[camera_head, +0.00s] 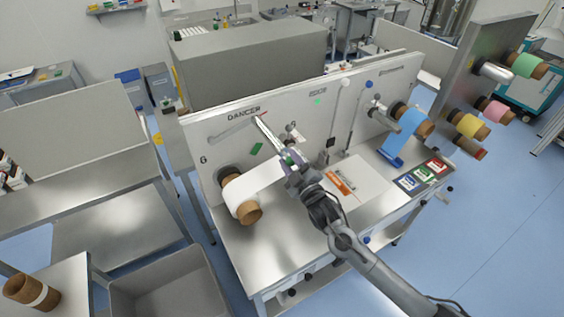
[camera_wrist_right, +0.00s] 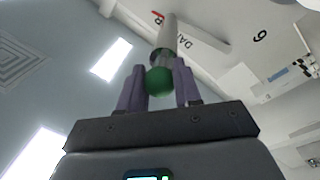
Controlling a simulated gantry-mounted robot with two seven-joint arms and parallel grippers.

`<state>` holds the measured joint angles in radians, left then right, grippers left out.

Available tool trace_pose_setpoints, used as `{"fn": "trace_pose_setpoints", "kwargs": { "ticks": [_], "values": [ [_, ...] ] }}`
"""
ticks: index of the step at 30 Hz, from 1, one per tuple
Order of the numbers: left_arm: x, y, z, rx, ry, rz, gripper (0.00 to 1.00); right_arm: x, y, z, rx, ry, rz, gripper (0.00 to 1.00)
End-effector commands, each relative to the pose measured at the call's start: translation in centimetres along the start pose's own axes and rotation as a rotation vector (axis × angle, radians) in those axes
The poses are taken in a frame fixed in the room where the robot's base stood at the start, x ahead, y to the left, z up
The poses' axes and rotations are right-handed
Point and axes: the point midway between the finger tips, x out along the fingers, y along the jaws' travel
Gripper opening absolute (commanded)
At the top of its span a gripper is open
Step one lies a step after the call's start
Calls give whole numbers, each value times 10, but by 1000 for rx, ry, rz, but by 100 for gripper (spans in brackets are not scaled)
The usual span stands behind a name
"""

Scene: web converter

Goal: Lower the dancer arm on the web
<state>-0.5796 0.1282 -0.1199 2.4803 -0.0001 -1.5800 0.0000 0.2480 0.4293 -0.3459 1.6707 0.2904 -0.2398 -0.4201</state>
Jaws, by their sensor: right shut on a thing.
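The dancer arm (camera_head: 272,134) is a slim silver bar on the upright machine panel, below the DANCER label (camera_head: 244,114). It slants down to the right toward my right gripper. My right gripper (camera_head: 289,159) is at its lower end. In the right wrist view, its purple fingers (camera_wrist_right: 160,88) are shut on a green knob (camera_wrist_right: 159,82) at the end of the pale bar. The white web (camera_head: 266,178) runs from the roll (camera_head: 246,200) at the lower left up to near the gripper, which partly hides its end. My left gripper is not in view.
An orange-handled tool (camera_head: 340,182) lies on a white sheet right of my right arm. Red, green and blue cards (camera_head: 423,175) lie farther right. A blue web roll (camera_head: 411,123) hangs on the panel. The steel tabletop (camera_head: 270,245) in front is mostly clear.

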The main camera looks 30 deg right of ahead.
Motion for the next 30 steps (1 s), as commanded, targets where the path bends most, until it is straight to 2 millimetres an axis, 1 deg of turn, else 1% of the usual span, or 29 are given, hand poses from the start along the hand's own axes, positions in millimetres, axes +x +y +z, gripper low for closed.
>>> {"fn": "trace_pose_setpoints", "kwargs": {
  "ticks": [1,4,16,17,18,20,21,30],
  "values": [
    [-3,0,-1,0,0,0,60,-1,5,-2,-8,1,5,0],
    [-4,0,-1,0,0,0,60,-2,7,0,-19,-1,8,0],
    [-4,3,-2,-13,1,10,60,-3,8,0,-23,-2,8,0],
    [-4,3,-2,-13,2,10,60,-3,8,0,-23,-2,8,38],
    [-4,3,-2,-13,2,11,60,-3,8,0,-23,-2,8,44],
    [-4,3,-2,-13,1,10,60,-3,8,0,-23,-2,8,53],
    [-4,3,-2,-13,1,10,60,-3,7,0,-23,-2,8,56],
    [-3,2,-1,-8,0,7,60,-3,7,1,-23,-3,8,56]
  ]
}}
